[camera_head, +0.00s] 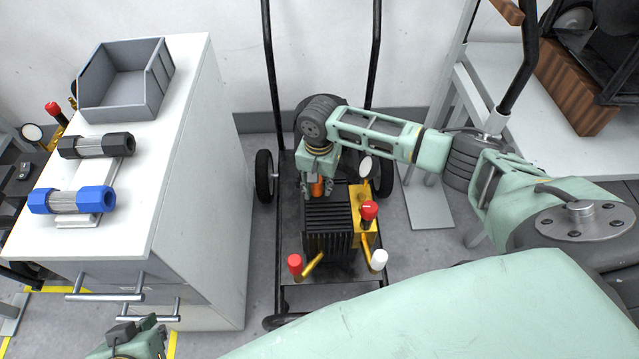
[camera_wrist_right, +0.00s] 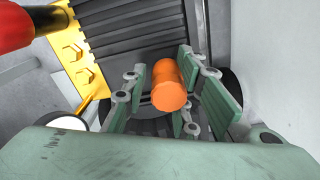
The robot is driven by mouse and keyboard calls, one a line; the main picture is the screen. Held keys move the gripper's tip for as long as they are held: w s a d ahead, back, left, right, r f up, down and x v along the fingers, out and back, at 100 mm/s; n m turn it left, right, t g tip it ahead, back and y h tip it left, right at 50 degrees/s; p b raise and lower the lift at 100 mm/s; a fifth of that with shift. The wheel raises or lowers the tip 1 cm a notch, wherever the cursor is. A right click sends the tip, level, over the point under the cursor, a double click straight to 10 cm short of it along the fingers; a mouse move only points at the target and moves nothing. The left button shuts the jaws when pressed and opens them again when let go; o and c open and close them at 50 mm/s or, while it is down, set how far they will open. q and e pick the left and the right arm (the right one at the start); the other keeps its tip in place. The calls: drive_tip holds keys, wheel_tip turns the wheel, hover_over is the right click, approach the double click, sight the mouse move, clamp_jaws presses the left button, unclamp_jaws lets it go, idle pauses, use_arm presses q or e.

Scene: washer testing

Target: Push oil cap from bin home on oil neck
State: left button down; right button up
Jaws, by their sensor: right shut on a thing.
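The orange oil cap (camera_head: 318,187) is at the black finned pump unit (camera_head: 329,230) on the cart. In the right wrist view the cap (camera_wrist_right: 168,86) sits between the fingers of my right gripper (camera_wrist_right: 165,100), which is shut on it. In the head view the right gripper (camera_head: 318,184) points down at the back of the unit. The oil neck is not visible, and I cannot tell whether the cap touches it. The grey bin (camera_head: 92,98) on the white cabinet looks empty. Part of my left arm shows at the bottom left; its fingers cannot be made out.
A gauge (camera_head: 366,167), a red-capped yellow valve block (camera_head: 362,215), a red knob (camera_head: 295,265) and a white knob (camera_head: 378,260) crowd the pump. Black and blue cylinders lie on the white cabinet (camera_head: 190,150). Cart handle bars rise behind the pump.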

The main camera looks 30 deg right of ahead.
drive_tip(key=o, duration=1)
wheel_tip(320, 180, up, 12)
idle(0.6)
